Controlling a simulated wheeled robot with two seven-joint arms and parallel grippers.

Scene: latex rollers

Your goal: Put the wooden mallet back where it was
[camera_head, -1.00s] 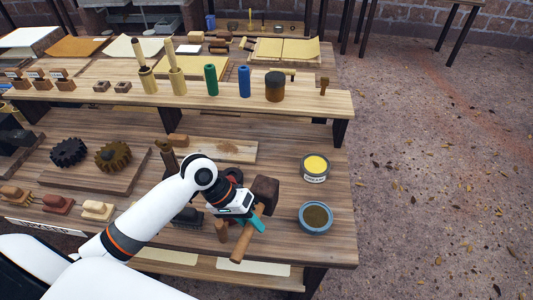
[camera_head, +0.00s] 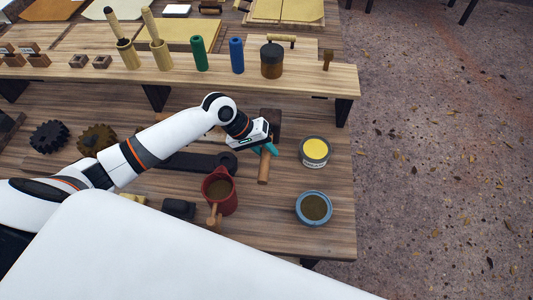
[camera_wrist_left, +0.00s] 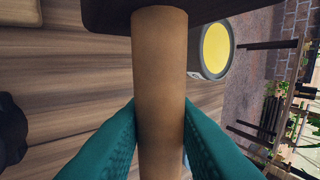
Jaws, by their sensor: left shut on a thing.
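The wooden mallet (camera_head: 264,166) has a dark head (camera_head: 270,122) and a light brown handle. It is over the workbench, left of the yellow tin, with its head toward the shelf and its handle toward me. My left gripper (camera_head: 265,149) is shut on the handle just below the head. In the left wrist view the handle (camera_wrist_left: 160,80) runs between the teal fingers (camera_wrist_left: 160,135), with the dark head (camera_wrist_left: 105,14) at the top edge. I cannot tell whether the mallet touches the bench. My right gripper is not in view.
A yellow tin (camera_head: 315,151) and a blue-rimmed bowl (camera_head: 314,208) stand to the right. A red pot (camera_head: 220,190) with a wooden handle stands nearer me. A raised shelf (camera_head: 320,80) holds rollers and a jar. Dark gears (camera_head: 50,136) lie at left.

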